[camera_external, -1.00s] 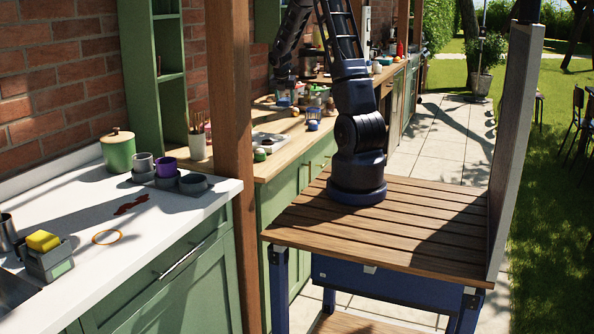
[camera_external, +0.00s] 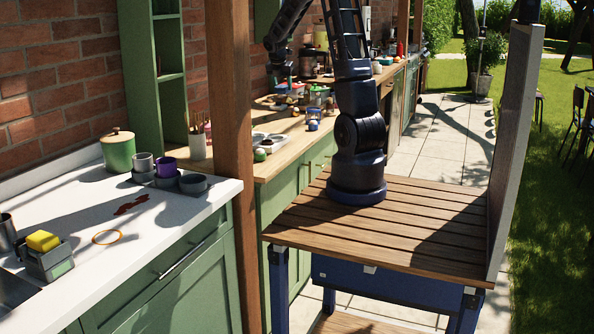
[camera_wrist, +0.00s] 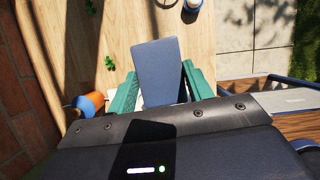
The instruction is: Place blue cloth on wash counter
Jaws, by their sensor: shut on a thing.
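My gripper (camera_wrist: 162,92) is shut on a flat, dark blue rectangular piece, which looks like the blue cloth (camera_wrist: 162,65), between its two teal fingers. The cloth is above the wooden counter in the wrist view. In the external view my gripper (camera_external: 279,68) is over the far wooden counter, dark and small, and the cloth cannot be made out there. The white wash counter (camera_external: 105,255) is at the left, with a sink edge at its left end.
A wooden post (camera_external: 229,150) stands between the counters.

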